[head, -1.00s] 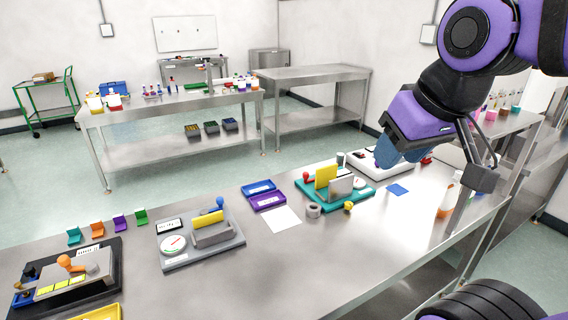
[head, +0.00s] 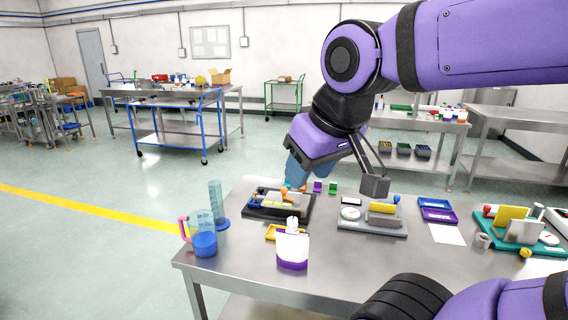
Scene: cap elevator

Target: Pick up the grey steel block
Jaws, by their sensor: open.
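Several grey metal-looking pieces stand on the steel table (head: 330,275), and I cannot tell for sure which is the grey steel block. One grey block (head: 293,197) sits on the black-based fixture (head: 262,213), near an orange knob. A grey upright piece (head: 524,232) stands on the teal fixture (head: 490,237) at the right, in front of a yellow plate. The grey fixture (head: 372,226) between them holds a yellow bar with a blue knob. My gripper (head: 297,172) points down with blue fingers, appearing above or behind the black-based fixture. Its fingertips are partly hard to make out, and nothing shows in them.
A purple-and-white bottle (head: 292,248), a blue-filled jug (head: 201,238) and a blue cylinder (head: 217,205) stand near the table's left end. Blue and purple trays (head: 438,215) and white paper (head: 447,234) lie right of the grey fixture. Small coloured holders (head: 333,187) line the back edge.

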